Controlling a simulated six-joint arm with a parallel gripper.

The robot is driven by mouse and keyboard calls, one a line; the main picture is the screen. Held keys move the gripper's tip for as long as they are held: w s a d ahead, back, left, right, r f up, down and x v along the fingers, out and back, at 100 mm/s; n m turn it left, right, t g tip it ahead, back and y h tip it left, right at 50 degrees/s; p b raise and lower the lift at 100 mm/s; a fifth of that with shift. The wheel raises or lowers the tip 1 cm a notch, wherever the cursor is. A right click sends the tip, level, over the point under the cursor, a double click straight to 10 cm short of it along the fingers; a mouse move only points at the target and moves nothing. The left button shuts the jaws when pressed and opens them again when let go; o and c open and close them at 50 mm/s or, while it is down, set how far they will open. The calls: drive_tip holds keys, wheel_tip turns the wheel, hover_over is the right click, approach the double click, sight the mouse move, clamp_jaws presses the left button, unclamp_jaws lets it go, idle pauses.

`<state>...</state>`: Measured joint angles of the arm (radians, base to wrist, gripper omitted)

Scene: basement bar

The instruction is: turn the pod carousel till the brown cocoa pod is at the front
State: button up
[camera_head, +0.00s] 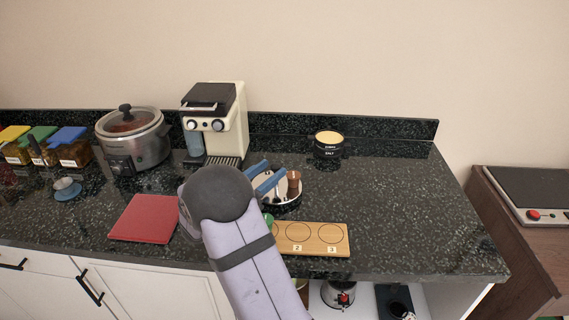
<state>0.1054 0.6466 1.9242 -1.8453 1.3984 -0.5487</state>
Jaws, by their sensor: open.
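The pod carousel (284,207) is a round, dark-rimmed, pale-topped turntable on the dark counter, in front of and right of the coffee machine. The brown cocoa pod (293,184) stands upright at its right side. Other pods on it are mostly hidden; something dark and pale shows near its middle. My gripper (264,175) has blue fingers that are apart, over the left part of the carousel. The brown pod is just right of the fingers; I cannot tell whether they touch any pod. My arm hides the carousel's front left.
A coffee machine (231,130) stands behind left, a red mat (143,218) left, a salt tub (328,148) behind right. The right counter is clear.

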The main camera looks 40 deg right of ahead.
drive_tip(key=p, duration=0.2)
hover_over(284, 178)
drive_tip(key=shift+s, duration=0.1)
idle(0.4)
clamp_jaws()
